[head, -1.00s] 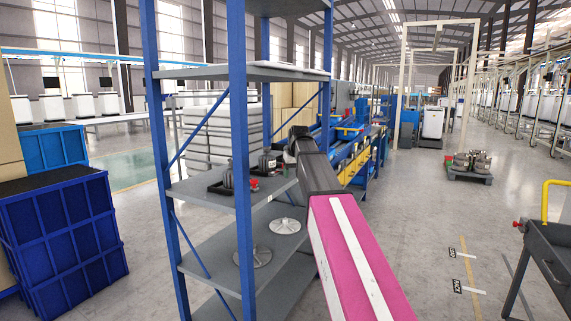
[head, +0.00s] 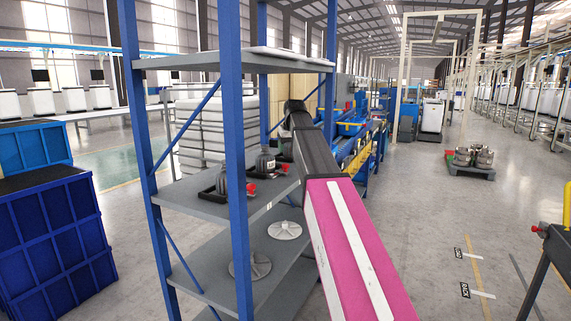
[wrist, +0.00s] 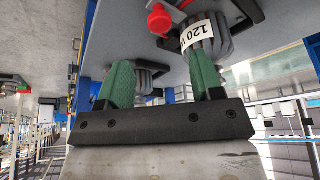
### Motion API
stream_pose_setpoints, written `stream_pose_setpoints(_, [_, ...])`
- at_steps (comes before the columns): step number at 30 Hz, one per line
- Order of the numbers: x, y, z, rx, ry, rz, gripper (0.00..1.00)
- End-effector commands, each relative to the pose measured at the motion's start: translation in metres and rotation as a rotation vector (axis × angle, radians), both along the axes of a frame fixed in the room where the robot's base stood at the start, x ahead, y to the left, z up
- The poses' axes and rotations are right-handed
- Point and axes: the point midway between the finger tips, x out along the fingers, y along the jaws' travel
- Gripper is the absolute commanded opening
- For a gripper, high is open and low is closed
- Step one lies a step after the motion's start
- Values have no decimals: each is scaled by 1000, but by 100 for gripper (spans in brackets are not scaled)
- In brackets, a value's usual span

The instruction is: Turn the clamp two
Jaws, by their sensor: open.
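Dark grey clamp-like units stand in black trays on the middle shelf in the head view, one at the front (head: 222,180) and one further back (head: 265,161). I cannot tell which one is clamp two. In the wrist view, which looks inverted, one grey ribbed unit (wrist: 207,40) carries a white "120" label, near a red knob (wrist: 160,20). Another grey ribbed unit (wrist: 146,82) shows between the fingers, further off. My gripper (wrist: 163,62) has two green fingers spread apart, with nothing held. The right finger partly overlaps the labelled unit; contact is unclear. My arm hides the gripper in the head view.
The blue-posted rack (head: 232,120) stands close to my arm, with a lower shelf (head: 215,262) holding round grey discs (head: 284,230). Blue crates (head: 55,235) are stacked at left. A dark cart (head: 560,250) is at the right edge.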

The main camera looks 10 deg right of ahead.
Motion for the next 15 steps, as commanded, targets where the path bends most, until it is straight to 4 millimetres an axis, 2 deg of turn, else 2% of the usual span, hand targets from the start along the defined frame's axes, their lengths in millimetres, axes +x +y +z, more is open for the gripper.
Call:
stream_pose_setpoints(6, [15,2,-37,0,3,0,60])
stream_pose_setpoints(15, [30,5,-73,0,1,0,60])
